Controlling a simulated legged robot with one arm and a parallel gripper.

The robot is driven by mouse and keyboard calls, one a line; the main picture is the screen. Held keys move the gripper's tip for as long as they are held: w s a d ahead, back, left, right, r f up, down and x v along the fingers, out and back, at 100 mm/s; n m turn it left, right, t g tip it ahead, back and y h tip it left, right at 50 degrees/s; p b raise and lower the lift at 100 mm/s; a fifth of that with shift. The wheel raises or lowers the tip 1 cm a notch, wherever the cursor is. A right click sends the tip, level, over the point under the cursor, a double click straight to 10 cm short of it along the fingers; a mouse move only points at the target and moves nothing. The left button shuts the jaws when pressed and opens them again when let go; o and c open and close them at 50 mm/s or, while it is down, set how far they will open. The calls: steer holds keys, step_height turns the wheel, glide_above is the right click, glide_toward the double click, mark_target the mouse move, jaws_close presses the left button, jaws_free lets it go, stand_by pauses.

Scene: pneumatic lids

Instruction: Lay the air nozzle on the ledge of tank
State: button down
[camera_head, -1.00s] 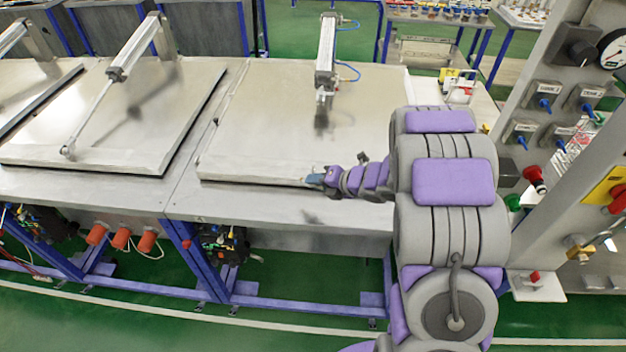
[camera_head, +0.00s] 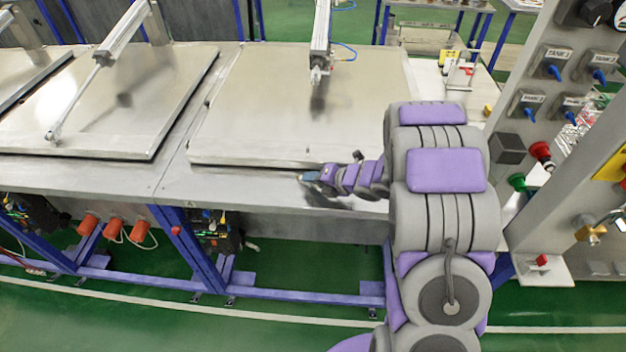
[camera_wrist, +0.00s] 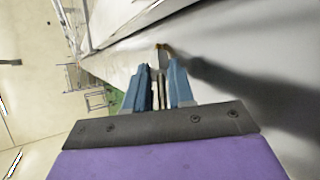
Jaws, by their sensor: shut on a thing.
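My gripper (camera_head: 309,178) is at the front of the right-hand tank, over or close to its bare metal ledge (camera_head: 235,185), just in front of the lid's front edge. In the wrist view my gripper (camera_wrist: 160,85) has its blue fingers closed around a thin grey piece with a brownish tip, the air nozzle (camera_wrist: 161,56). The nozzle points away from the fingers, along the pale metal surface. In the head view the nozzle is too small to make out. I cannot tell whether it touches the ledge.
The flat metal lid (camera_head: 290,115) is down, with a pneumatic cylinder (camera_head: 320,35) above it. A second lid (camera_head: 110,105) lies to the left. A control panel (camera_head: 560,100) with valves and buttons stands at the right. The ledge left of my gripper is clear.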

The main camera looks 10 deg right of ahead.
steer(key=shift+a, duration=0.55)
steer(key=c, duration=1.3)
jaws_free()
steer(key=o, duration=0.4)
steer(key=shift+s+d, duration=0.1)
steer(key=shift+d, duration=0.1)
steer(key=shift+p+v, duration=0.35)
steer(key=shift+v, duration=2.75)
steer(key=shift+s+d+r, duration=0.15)
steer(key=shift+d+r, duration=0.1)
steer(key=shift+r, duration=0.05)
steer(key=p+v, duration=0.3)
steer(key=v, duration=1.4)
steer(key=shift+d, duration=0.1)
